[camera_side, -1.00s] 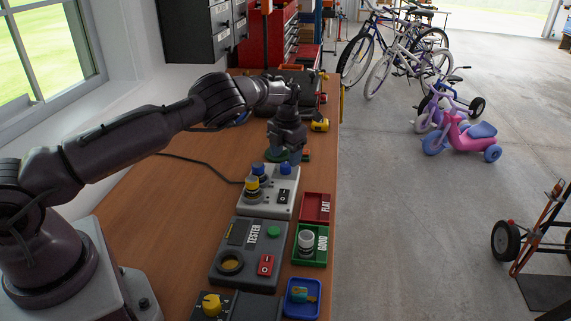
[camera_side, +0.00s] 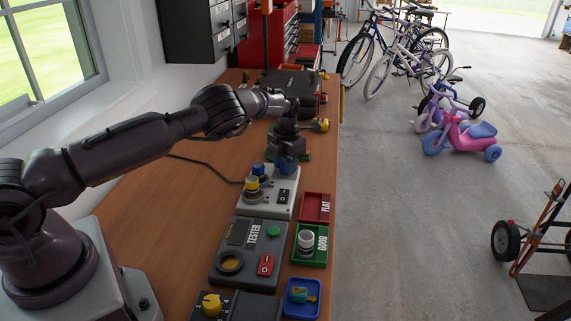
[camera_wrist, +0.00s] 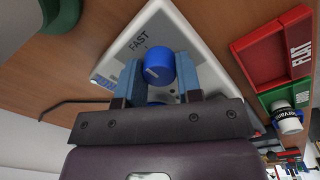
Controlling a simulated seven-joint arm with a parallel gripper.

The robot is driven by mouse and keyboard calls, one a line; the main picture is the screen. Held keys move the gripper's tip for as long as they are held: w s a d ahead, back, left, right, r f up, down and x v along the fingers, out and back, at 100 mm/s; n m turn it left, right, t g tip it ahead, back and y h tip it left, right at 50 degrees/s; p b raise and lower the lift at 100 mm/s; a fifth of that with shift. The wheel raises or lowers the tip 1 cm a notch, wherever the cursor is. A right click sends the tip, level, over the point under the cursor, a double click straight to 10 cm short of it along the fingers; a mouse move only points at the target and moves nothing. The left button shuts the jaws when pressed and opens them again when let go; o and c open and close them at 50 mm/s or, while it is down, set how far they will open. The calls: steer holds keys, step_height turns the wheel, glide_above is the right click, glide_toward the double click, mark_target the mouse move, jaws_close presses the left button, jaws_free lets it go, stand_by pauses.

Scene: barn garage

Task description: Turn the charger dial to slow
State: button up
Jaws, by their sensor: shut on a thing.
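The white charger (camera_side: 257,207) lies on the bench, with its blue dial near the far right corner and a black rocker switch (camera_side: 284,196). My gripper (camera_side: 287,170) points down over the dial and hides most of it in the side view. In the wrist view, the blue dial (camera_wrist: 158,66) sits between the two fingers of my gripper (camera_wrist: 158,80), which are shut on it. A pale line on the dial's top lies left of its middle.
Two capped cells, one yellow (camera_side: 252,185), stand in the charger's left side. The tester (camera_side: 247,250) is nearer, with red FLAT (camera_side: 327,207), green GOOD (camera_side: 321,258) and blue (camera_side: 288,300) trays at right. Bare bench lies left; a cable crosses it.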

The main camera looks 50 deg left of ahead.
steer(key=n, duration=0.4)
steer(key=shift+n, duration=0.4)
steer(key=n, duration=0.4)
steer(key=shift+n, duration=0.3)
steer(key=n, duration=0.4)
steer(key=shift+n, duration=0.3)
steer(key=shift+w+n, duration=0.1)
steer(key=shift+n, duration=1.8)
steer(key=shift+h, duration=0.3)
steer(key=o, duration=0.9)
steer(key=shift+o, duration=0.2)
